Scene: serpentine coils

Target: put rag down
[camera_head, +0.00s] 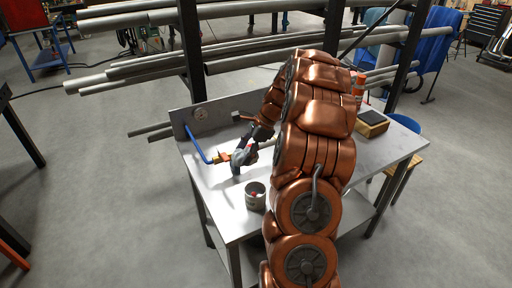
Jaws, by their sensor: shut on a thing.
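My copper-coloured arm crosses the middle of the view and hides part of the bench. My dark gripper (252,147) is over the left part of the metal workbench (183,124), at the end of the arm's far side. It is shut on a small grey thing, seemingly the rag (238,170), which hangs below the fingers close to the bench top. I cannot tell whether its lower end touches the surface. The fingertips are small and partly hidden.
A grey can (255,196) stands just in front of the gripper. A wooden box (371,124) and an orange bottle (358,86) are right of my arm. Pipe racks (270,58) stand behind.

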